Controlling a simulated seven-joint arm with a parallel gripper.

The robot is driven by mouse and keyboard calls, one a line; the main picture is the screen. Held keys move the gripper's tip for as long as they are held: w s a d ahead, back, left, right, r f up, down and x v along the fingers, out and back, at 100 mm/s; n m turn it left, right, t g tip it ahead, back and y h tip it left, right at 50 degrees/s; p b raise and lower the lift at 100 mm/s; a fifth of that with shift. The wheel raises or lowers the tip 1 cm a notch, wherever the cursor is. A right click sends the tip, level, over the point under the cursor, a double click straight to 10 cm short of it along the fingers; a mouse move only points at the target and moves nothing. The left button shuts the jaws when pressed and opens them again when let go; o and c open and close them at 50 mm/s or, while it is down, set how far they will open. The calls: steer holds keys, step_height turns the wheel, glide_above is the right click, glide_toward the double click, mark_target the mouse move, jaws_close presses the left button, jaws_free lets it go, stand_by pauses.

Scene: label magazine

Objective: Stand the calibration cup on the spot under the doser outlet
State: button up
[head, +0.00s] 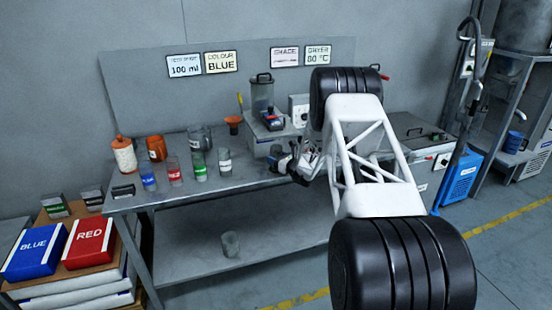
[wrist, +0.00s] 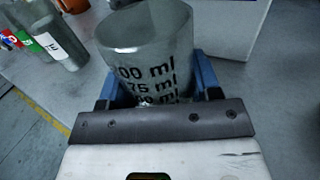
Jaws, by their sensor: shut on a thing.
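The calibration cup (wrist: 148,48) is a clear grey beaker with black ml marks. In the wrist view it stands between the two blue-padded fingers of my gripper (wrist: 157,80), which are shut on it. In the head view my gripper (head: 291,164) is low at the bench's front edge, just in front of the doser; the cup is hard to make out there. The doser (head: 262,97) has a clear hopper on a grey base (head: 268,135). Its outlet and the spot under it cannot be made out.
Left on the bench (head: 235,180) are blue (head: 148,176), red (head: 173,170), green (head: 198,167) and white-labelled (head: 224,162) containers. An orange funnel (head: 233,122) is left of the doser. A grey box wall (wrist: 228,25) is close beyond the cup. A beaker (head: 230,244) is on the lower shelf.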

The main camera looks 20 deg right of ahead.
steer(key=o, duration=1)
steer(key=shift+s, duration=0.1)
steer(key=shift+v, duration=3.8)
